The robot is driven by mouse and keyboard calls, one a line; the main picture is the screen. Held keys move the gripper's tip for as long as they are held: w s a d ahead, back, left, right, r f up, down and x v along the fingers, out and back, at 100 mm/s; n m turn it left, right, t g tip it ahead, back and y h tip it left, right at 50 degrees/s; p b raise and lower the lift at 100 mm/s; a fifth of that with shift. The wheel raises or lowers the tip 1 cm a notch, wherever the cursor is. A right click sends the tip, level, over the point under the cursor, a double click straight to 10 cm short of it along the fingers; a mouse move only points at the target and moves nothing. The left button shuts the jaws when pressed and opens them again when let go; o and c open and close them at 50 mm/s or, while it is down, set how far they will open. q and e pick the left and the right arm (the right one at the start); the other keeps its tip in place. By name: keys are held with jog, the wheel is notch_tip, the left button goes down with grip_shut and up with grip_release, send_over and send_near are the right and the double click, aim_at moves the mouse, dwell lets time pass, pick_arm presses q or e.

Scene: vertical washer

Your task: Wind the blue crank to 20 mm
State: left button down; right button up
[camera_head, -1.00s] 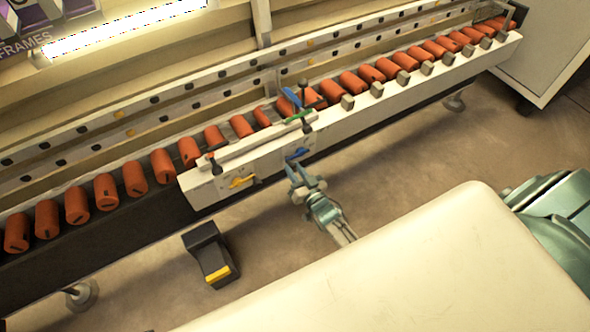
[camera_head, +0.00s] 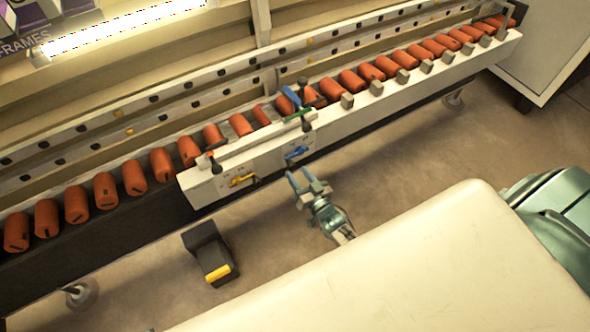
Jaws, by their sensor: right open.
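The blue crank (camera_head: 297,153) is on the front face of the white panel (camera_head: 262,163) of the long roller machine. A yellow crank (camera_head: 242,180) is on the same panel, to its left. My right gripper (camera_head: 302,176) is open and empty in front of the panel. Its fingers point toward the blue crank, with a gap between them and it. The scale by the crank is too small to read. My left gripper is not in view.
Several orange rollers (camera_head: 133,178) line the machine. Dark knobbed levers (camera_head: 216,164) stand on top of the panel. A black pedal with a yellow edge (camera_head: 210,254) lies on the floor. A large cream surface (camera_head: 420,270) fills the lower right.

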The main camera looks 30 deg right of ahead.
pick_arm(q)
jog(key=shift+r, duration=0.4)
pick_arm(e)
jog(key=s, duration=0.7)
jog(key=shift+s+d, duration=0.3)
jog(key=shift+s, duration=0.1)
